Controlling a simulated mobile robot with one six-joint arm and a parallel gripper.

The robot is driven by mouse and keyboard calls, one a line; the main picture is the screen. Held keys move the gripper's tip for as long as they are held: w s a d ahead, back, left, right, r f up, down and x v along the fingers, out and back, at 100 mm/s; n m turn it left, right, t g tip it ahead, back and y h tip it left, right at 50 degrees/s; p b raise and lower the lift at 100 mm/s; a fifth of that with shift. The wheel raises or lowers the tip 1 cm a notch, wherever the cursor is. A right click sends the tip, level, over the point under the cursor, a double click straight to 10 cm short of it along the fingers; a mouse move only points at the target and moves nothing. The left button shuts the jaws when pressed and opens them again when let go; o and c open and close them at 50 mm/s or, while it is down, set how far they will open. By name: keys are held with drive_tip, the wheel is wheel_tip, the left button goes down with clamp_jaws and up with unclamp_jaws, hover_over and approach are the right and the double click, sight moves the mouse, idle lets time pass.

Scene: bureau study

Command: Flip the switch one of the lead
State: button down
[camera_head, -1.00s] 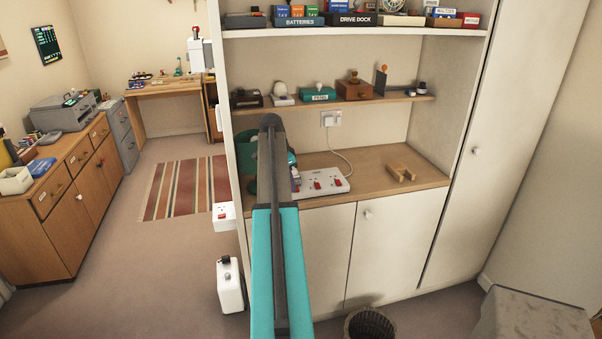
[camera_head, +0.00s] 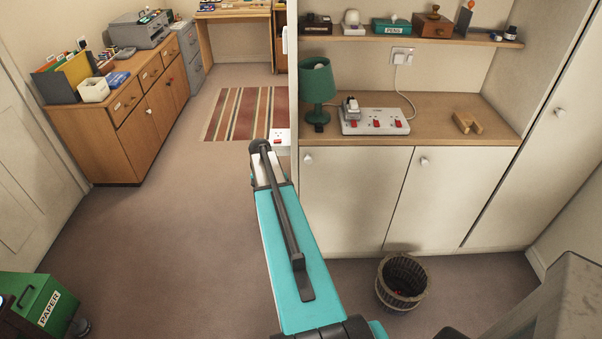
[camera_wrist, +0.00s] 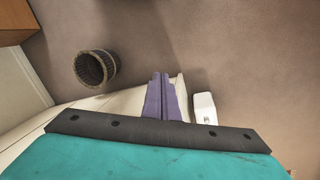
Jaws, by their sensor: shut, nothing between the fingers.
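The lead is a white extension block (camera_head: 375,121) on the wooden counter of the shelf unit. It has several sockets with red switches (camera_head: 377,124), and a grey and white plug (camera_head: 350,107) stands at its left end. Its white cable runs up to a wall socket (camera_head: 402,56). Switch positions are too small to tell. My gripper's purple fingers (camera_wrist: 161,97) are shut and empty in the wrist view, above the floor and beside a cream panel edge. The lead is not in that view. In the head view my teal arm hides the gripper, left of the lead.
A green lamp (camera_head: 318,85) stands left of the lead; a wooden piece (camera_head: 467,123) lies to its right. A shelf (camera_head: 455,40) with small things hangs above. A wicker bin (camera_head: 402,282) stands before the cupboard doors (camera_head: 356,197).

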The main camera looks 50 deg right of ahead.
drive_tip(key=s+a+f+n, duration=0.2)
drive_tip(key=a+f, duration=0.3)
drive_tip(key=a, duration=0.3)
drive_tip(key=s+a+f+n+g+b, duration=0.1)
drive_tip(key=s+a+f+n, duration=0.15)
drive_tip(key=a+f, duration=0.4)
drive_tip(key=s+a+f+n, duration=0.1)
drive_tip(key=a+f+n, duration=0.25)
drive_tip(key=a, duration=0.65)
drive_tip(key=s+a+f+n+g, duration=0.1)
drive_tip(key=s+a+f+n, duration=0.2)
drive_tip(key=s+a, duration=0.5)
drive_tip(key=s+a+f+n+g+b, duration=0.1)
drive_tip(key=s+a+f+n, duration=0.3)
drive_tip(key=s+a, duration=0.5)
drive_tip(key=shift+x, duration=1.4)
drive_tip(key=shift+s+r, duration=0.1)
drive_tip(key=shift+s, duration=0.1)
